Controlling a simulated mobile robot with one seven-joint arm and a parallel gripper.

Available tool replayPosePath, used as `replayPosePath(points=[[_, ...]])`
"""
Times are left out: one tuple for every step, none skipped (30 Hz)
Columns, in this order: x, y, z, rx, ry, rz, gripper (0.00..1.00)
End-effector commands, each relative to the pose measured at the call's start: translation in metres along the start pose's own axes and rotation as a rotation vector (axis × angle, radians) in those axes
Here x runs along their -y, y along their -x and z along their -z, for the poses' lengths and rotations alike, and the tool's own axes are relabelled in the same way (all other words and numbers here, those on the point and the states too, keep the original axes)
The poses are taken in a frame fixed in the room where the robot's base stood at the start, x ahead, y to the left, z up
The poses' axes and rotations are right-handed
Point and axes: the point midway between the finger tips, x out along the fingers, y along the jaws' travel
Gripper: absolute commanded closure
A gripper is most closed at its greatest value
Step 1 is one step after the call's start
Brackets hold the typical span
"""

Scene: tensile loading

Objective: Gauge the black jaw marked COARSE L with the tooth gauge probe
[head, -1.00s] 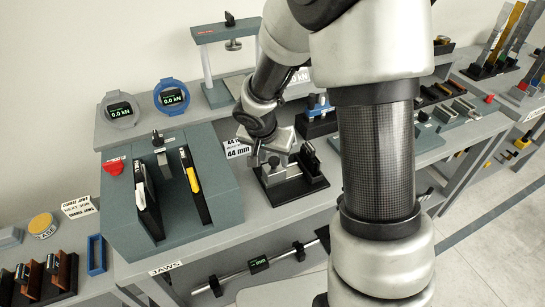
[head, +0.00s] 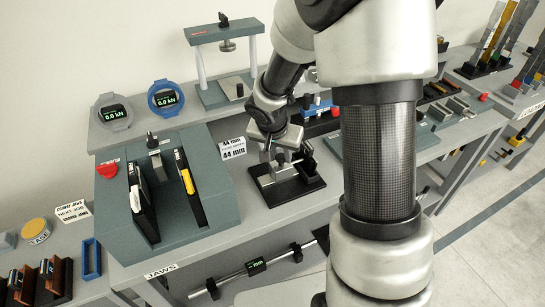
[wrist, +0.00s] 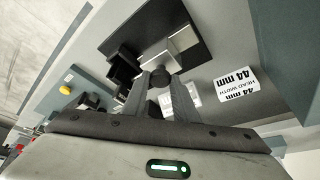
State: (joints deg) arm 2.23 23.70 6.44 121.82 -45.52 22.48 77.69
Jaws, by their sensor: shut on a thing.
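My gripper (head: 279,155) is low over a small stand (head: 305,187) with a black base and grey metal block. In the wrist view its two grey fingers (wrist: 166,85) are closed about a dark round knob (wrist: 160,77), perhaps part of the tooth gauge probe. The stand's black base (wrist: 195,25) and pale block (wrist: 183,41) are just beyond the fingertips; I cannot tell whether the held piece touches them. Black upright pieces also stand on the base beside the gripper. No COARSE L marking is legible, so I cannot tell which black piece is that jaw.
A grey-green fixture (head: 115,235) with two black uprights stands at left. A "44 mm HEAD WIDTH" card (head: 232,148) lies beside the stand. Behind are two round displays (head: 113,112) and a small press (head: 225,34). A blue-topped rack (head: 318,112) stands close behind my gripper.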

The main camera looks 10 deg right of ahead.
Motion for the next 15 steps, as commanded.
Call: replayPosePath(points=[[-0.0009, -0.0002, 0.0000, 0.001, -0.001, -0.002, 1.00], [-0.0009, -0.0001, -0.0001, 0.001, -0.001, -0.002, 1.00], [-0.0008, -0.0001, -0.0001, 0.001, -0.001, -0.002, 1.00], [-0.0008, -0.0001, -0.0002, 0.001, -0.001, -0.002, 1.00], [-0.0008, -0.0001, -0.0002, 0.001, -0.001, -0.002, 1.00], [-0.0008, 0.0000, -0.0002, 0.001, -0.001, -0.002, 1.00], [-0.0007, 0.0000, -0.0002, 0.001, -0.001, -0.002, 0.69], [-0.0007, 0.0000, -0.0003, 0.001, -0.001, -0.002, 0.64], [-0.0006, 0.0000, -0.0003, 0.001, -0.001, -0.002, 0.57], [-0.0005, 0.0000, -0.0003, 0.001, 0.000, -0.002, 0.56], [-0.0004, 0.0000, -0.0003, 0.001, 0.000, -0.002, 0.56], [-0.0004, 0.0001, -0.0003, 0.001, 0.000, -0.002, 0.56], [-0.0003, 0.0001, -0.0003, 0.001, 0.000, -0.002, 0.56], [-0.0002, 0.0001, -0.0003, 0.000, 0.000, -0.001, 0.56], [-0.0002, 0.0001, -0.0004, 0.000, 0.000, -0.001, 0.56]])
